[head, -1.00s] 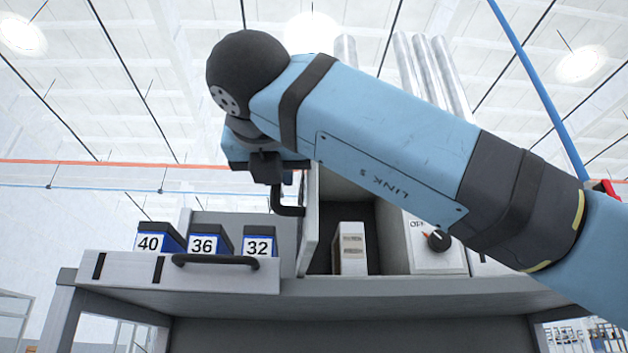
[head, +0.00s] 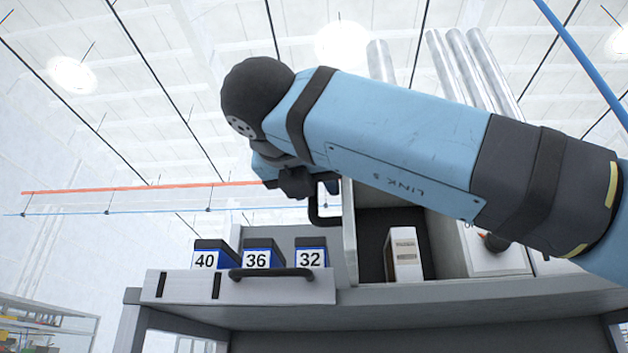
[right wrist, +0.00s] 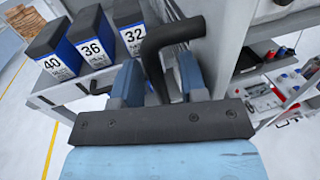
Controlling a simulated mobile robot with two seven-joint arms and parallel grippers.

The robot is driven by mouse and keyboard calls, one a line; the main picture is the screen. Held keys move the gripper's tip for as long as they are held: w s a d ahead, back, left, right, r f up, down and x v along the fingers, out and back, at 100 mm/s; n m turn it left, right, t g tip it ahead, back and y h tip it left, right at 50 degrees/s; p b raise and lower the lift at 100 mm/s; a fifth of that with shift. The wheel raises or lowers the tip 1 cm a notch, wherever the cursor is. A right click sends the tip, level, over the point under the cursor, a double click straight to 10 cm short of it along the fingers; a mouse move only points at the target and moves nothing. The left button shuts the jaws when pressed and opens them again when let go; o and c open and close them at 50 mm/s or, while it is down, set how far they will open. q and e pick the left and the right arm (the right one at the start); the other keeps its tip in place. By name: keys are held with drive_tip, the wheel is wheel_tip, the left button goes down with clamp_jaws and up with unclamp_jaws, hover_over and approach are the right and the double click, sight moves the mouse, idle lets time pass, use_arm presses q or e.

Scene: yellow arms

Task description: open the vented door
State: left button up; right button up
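The vented door (head: 349,240) stands swung out from its compartment, seen nearly edge-on in the head view. Its vents do not show clearly there. A black bent handle (head: 318,212) sticks out on its left side. My right gripper (head: 297,182) is at this handle, its fingers mostly hidden in the head view. In the right wrist view the handle (right wrist: 154,62) passes between the two blue fingers of the right gripper (right wrist: 160,82), which appear shut on it. My left gripper is in neither view.
Boxes marked 40, 36 and 32 (head: 310,255) stand left of the door, behind a panel with a black bar handle (head: 272,272). A white box (head: 403,255) stands in the open compartment.

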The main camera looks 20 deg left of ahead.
drive_tip(key=s+b, duration=0.1)
drive_tip(key=s, duration=0.6)
drive_tip(key=shift+s+b, duration=0.25)
drive_tip(key=shift+b, duration=0.05)
idle(0.4)
